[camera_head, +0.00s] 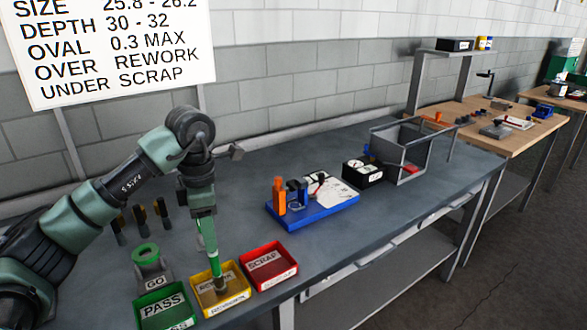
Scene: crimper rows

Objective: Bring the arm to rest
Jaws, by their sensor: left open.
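My left arm reaches in from the left and bends down at the wrist. Its gripper (215,272) points down over the yellow REWORK bin (206,310), with its fingers open. The fingertips are small here, and I cannot tell whether they touch the bin or anything in it. My right gripper is not in view.
A green PASS bin (165,306) and a red SCRAP bin (269,265) flank the yellow one. A GO gauge (150,268) stands behind the green bin. A blue fixture (318,213), a black box (362,173) and a grey frame (403,151) stand farther right.

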